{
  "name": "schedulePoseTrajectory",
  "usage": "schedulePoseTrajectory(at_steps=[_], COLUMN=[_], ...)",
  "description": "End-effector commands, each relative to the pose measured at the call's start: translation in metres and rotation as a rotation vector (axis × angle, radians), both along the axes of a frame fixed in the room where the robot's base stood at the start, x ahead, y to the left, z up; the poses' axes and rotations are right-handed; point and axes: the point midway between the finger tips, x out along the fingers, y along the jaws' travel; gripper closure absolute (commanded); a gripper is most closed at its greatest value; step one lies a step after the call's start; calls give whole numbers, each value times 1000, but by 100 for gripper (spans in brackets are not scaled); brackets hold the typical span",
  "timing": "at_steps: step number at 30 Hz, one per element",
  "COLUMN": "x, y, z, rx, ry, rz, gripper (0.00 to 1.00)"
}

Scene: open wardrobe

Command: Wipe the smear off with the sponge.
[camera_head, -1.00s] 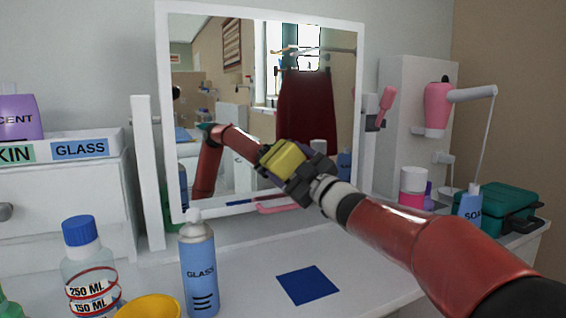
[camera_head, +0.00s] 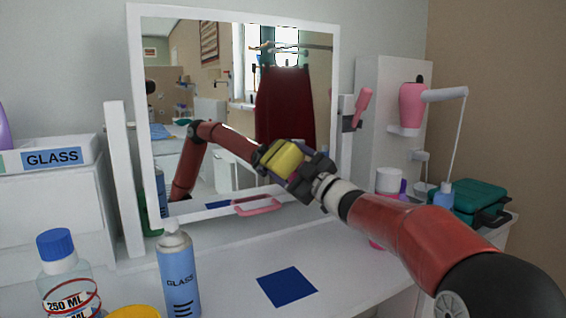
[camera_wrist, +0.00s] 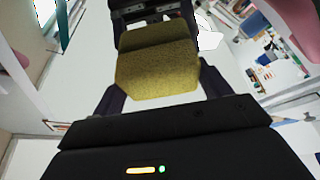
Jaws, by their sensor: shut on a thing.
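My gripper (camera_head: 287,160) is shut on a yellow sponge (camera_head: 283,157), which also fills the middle of the wrist view (camera_wrist: 157,72). It holds the sponge in front of the lower right part of the white-framed mirror (camera_head: 240,192). In the wrist view, a mirrored gripper and a darker mirrored sponge face lie right against the real sponge. The sponge is at or very close to the glass; I cannot tell if it touches. The mirror also reflects my red arm. I cannot make out the smear for certain; the gripper and sponge hide part of the glass.
A blue square (camera_head: 287,286) lies on the white tabletop (camera_head: 225,270). A pink dryer (camera_head: 411,104) and teal case (camera_head: 466,199) are right.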

Motion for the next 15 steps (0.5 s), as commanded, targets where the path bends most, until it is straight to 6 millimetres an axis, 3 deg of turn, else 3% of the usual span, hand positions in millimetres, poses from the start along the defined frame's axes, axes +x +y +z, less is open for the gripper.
schedulePoseTrajectory(at_steps=[15], x=[-18], y=[32], z=[0], rx=[0], ry=[-3], rz=[6], gripper=[42])
